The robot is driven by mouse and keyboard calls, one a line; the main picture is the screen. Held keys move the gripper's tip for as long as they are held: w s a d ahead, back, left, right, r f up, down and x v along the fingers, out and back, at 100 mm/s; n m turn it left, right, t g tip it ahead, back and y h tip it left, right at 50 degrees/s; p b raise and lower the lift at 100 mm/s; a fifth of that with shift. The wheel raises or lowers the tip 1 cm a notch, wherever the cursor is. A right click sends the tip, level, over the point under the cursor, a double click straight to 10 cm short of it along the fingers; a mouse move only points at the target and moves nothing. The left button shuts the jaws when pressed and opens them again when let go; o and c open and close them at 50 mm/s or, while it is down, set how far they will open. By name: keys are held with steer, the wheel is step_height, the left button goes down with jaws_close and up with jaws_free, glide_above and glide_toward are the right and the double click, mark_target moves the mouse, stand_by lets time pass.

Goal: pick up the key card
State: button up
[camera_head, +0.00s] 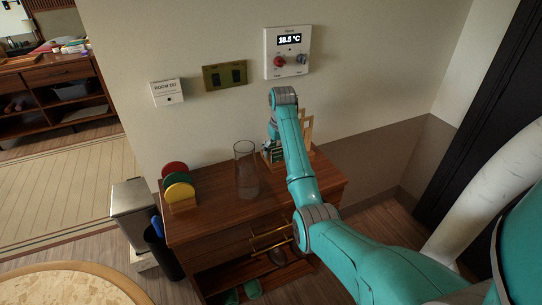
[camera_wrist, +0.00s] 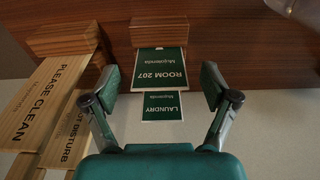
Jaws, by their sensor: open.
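The green and white key card (camera_wrist: 158,64) reading "ROOM 207" shows in the middle of the wrist view, upside down, against a wooden block (camera_wrist: 158,32). A smaller green card (camera_wrist: 162,106) reading "LAUNDRY" shows just below it. My gripper (camera_wrist: 159,76) is open and empty. One finger shows on each side of the key card, and I see no contact. In the head view, my arm covers most of the card stand (camera_head: 307,125) on the wooden cabinet, and my gripper is hard to make out there.
Wooden signs reading "PLEASE CLEAN" (camera_wrist: 52,92) and "DISTURB" (camera_wrist: 72,132) stand close on the left in the wrist view. On the cabinet (camera_head: 215,222) are a clear glass vase (camera_head: 246,172) and a holder with coloured discs (camera_head: 178,185). A thermostat (camera_head: 287,52) hangs on the wall.

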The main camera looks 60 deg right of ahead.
steer(key=shift+f, duration=0.7)
steer(key=c, duration=0.8)
steer(key=shift+w+r, duration=0.1)
steer(key=shift+r, duration=0.05)
